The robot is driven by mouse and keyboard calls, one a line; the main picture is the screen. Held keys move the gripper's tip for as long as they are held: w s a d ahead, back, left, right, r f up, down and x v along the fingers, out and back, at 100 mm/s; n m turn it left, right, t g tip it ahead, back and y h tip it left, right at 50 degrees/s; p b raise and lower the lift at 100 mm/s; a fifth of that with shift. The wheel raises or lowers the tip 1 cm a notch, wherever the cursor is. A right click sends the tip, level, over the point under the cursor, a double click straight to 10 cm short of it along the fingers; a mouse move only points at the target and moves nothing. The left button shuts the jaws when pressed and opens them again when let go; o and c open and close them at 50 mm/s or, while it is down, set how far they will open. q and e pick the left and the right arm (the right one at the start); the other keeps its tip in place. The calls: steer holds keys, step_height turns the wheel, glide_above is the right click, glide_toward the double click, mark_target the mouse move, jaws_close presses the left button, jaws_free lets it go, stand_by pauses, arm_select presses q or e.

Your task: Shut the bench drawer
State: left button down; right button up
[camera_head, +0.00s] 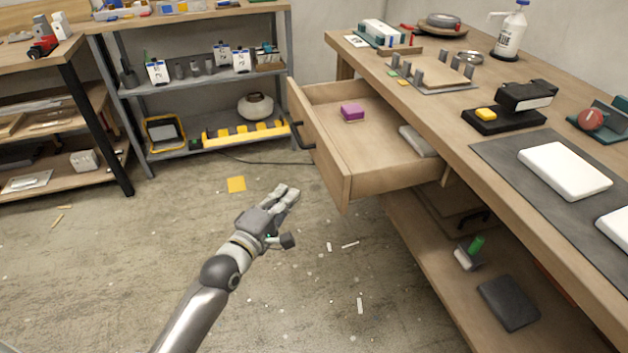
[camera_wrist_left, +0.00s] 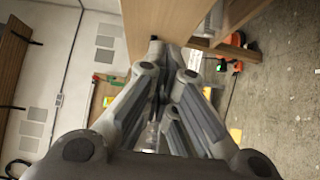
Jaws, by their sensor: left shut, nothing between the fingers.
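The bench drawer (camera_head: 370,165) stands pulled well out from the wooden workbench (camera_head: 400,62) in the head view. Its front panel faces left and carries a dark bar handle (camera_head: 301,136). A purple block (camera_head: 352,112) and a grey flat item (camera_head: 417,141) lie inside the drawer. My left gripper (camera_head: 290,194) is shut and empty, to the left of the drawer's near front corner and apart from it in the head view. In the left wrist view its fingers (camera_wrist_left: 172,62) meet near a pale wooden panel (camera_wrist_left: 165,28). My right gripper is not in view.
A grey metal shelf (camera_head: 200,88) stands at the back left with several small items. A yellow square (camera_head: 236,184) lies on the concrete floor. Small scraps litter the floor. The bench's lower shelf (camera_head: 430,260) holds a dark flat box (camera_head: 508,302). Floor left of the drawer is mostly clear.

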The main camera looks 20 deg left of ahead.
arm_select(q)
steer(key=shift+w+d+b, duration=0.15)
steer(key=shift+w+d, duration=0.6)
steer(key=shift+w, duration=0.6)
steer(key=shift+w+d+b, duration=0.1)
steer(key=shift+w+d, duration=0.65)
steer(key=shift+w, duration=0.55)
steer(key=shift+w+d+b, duration=0.15)
steer(key=shift+w+d, duration=0.6)
steer(key=shift+w, duration=0.6)
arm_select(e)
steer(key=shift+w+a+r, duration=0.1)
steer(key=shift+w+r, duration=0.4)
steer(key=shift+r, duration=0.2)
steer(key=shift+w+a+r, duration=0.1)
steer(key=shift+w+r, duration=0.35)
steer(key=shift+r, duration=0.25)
arm_select(q)
steer(key=shift+w, duration=0.1)
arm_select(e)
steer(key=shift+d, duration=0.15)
